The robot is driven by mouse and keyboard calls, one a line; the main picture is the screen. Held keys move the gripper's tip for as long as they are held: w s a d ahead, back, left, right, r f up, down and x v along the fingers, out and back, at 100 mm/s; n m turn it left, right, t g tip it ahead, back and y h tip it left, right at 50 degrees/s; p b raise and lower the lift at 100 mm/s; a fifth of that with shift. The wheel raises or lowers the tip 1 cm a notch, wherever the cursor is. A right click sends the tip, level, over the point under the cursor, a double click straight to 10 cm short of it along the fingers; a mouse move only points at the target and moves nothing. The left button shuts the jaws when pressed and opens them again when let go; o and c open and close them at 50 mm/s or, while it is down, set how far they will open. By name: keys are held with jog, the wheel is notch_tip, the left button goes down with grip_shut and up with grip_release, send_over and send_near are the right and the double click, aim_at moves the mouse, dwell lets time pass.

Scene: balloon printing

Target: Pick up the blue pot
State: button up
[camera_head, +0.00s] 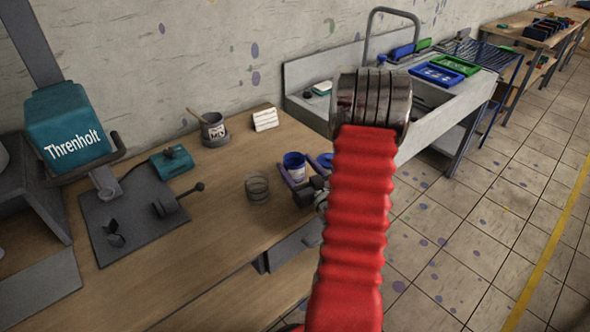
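The blue pot (296,168), with a pale label, stands upright on the wooden workbench (225,255), just left of my red arm. My gripper (294,163) reaches to it from the lower right, with one mauve finger on the pot's left and one on its right. The fingers are spread about as wide as the pot. I cannot tell whether they touch it. The gripper's base is partly hidden behind my arm. A blue round thing (325,160) lies just right of the pot, partly covered by my arm.
A wire coil (257,188) stands just left of the gripper. Behind are a grey paint can (214,130) with a stick and a white card (265,118). A dark mat (135,215) with tools and a teal Threnholt machine (70,125) are left. A sink (435,100) stands right.

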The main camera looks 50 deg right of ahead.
jog(key=c, duration=0.9)
jog(key=shift+r, duration=0.1)
notch_tip(320, 180, up, 10)
dwell(0.6)
dwell(0.5)
